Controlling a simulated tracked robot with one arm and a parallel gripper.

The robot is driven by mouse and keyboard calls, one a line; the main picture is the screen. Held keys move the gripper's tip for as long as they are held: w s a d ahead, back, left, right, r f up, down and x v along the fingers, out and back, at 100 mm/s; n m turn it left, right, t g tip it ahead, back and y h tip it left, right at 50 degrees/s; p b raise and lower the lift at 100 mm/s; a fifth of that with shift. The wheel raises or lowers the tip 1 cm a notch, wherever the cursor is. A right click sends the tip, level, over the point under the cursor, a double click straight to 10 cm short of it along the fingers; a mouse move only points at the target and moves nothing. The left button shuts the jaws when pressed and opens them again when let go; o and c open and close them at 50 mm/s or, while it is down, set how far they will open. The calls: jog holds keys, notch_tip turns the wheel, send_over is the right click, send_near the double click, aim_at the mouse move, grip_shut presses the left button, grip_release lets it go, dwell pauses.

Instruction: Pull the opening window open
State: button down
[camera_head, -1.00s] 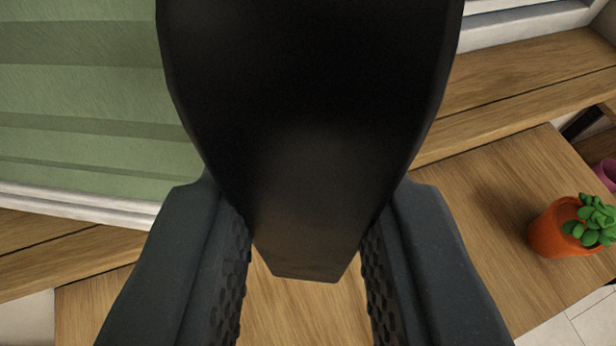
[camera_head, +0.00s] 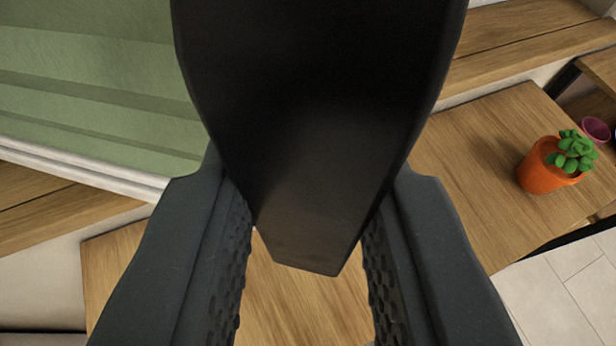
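A black, tapering handle (camera_head: 310,130) fills the top middle and runs down between my fingers, its blunt end showing between the pads. My gripper (camera_head: 306,255) has one dark, ridged finger on each side of it, and both pads appear to press against its sides. A green banded window panel (camera_head: 85,75) with a white lower frame edge (camera_head: 80,170) is at the left. The handle hides the middle of the window, and where the handle joins the frame is out of view.
A wooden sill (camera_head: 60,208) runs below the window, with pale wall under it. Lower down is a wooden surface (camera_head: 480,165) carrying an orange pot (camera_head: 547,170) with a green plant. Pale floor tiles (camera_head: 560,290) show at the lower right.

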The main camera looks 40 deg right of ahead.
jog(key=shift+w+a+r, duration=0.1)
jog(key=shift+a+r, duration=0.1)
jog(key=shift+a, duration=0.05)
jog(key=c, duration=1.2)
grip_release()
jog(key=shift+w+f, duration=0.1)
jog(key=shift+w, duration=0.05)
jog(key=shift+c, duration=0.2)
jog(key=p+v, duration=0.1)
jog(key=v, duration=1.2)
jog(key=shift+s+a, duration=0.25)
jog(key=shift+s, duration=0.2)
jog(key=w+d+r+n+t+y, duration=0.1)
jog(key=d+r+n+t+y, duration=0.2)
jog(key=r, duration=0.5)
jog(key=d+r+n+t+y+p, duration=0.1)
jog(key=d+r+n+t+y, duration=0.2)
jog(key=r+n+y, duration=0.3)
notch_tip(320, 180, up, 3)
jog(key=shift+w+d+r, duration=0.1)
jog(key=shift+w+d, duration=0.1)
jog(key=shift+w, duration=0.2)
